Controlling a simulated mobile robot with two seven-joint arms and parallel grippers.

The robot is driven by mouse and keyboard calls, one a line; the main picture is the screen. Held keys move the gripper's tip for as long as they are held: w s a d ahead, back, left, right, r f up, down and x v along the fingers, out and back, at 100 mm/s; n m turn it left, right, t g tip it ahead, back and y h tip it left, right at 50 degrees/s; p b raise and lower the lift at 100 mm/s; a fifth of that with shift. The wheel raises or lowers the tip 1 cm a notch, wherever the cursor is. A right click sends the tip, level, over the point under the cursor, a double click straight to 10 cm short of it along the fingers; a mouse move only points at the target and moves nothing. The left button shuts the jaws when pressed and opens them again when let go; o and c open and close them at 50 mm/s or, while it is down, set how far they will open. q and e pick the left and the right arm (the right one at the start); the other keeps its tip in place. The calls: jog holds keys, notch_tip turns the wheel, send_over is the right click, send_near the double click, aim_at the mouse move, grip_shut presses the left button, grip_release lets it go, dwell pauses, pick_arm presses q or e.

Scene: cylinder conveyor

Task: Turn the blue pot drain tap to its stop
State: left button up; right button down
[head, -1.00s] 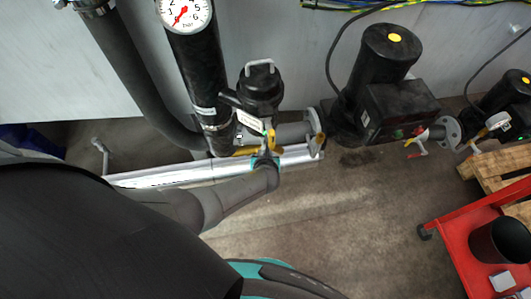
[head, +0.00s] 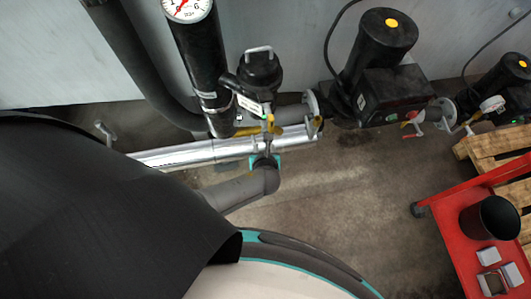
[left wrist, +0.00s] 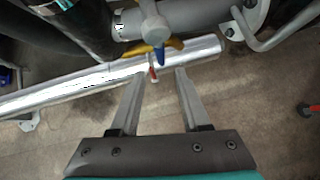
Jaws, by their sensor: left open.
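The drain tap's small blue handle (left wrist: 159,57) points down below the pipe fitting in the left wrist view, with a yellow lever (left wrist: 150,47) behind it. A small red-and-white piece (left wrist: 153,72) shows just beneath. In the head view the black pot (head: 259,76) with a looped handle stands above the tap area; the blue handle is too small to make out there. My left gripper (left wrist: 161,75) is open, with its two fingers below the blue handle and apart from it. My right gripper is not in view.
A silver-clad pipe (head: 190,154) runs behind my left gripper. Black pumps (head: 380,75) stand to the right. A pressure gauge (head: 187,6) tops the thick black pipe. A red cart (head: 462,232) and a wooden pallet (head: 480,152) are at the far right. The floor between is free.

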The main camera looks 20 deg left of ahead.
pick_arm(q)
jog(key=s+d, duration=0.4)
jog(key=s, duration=0.4)
jog(key=shift+s, duration=0.25)
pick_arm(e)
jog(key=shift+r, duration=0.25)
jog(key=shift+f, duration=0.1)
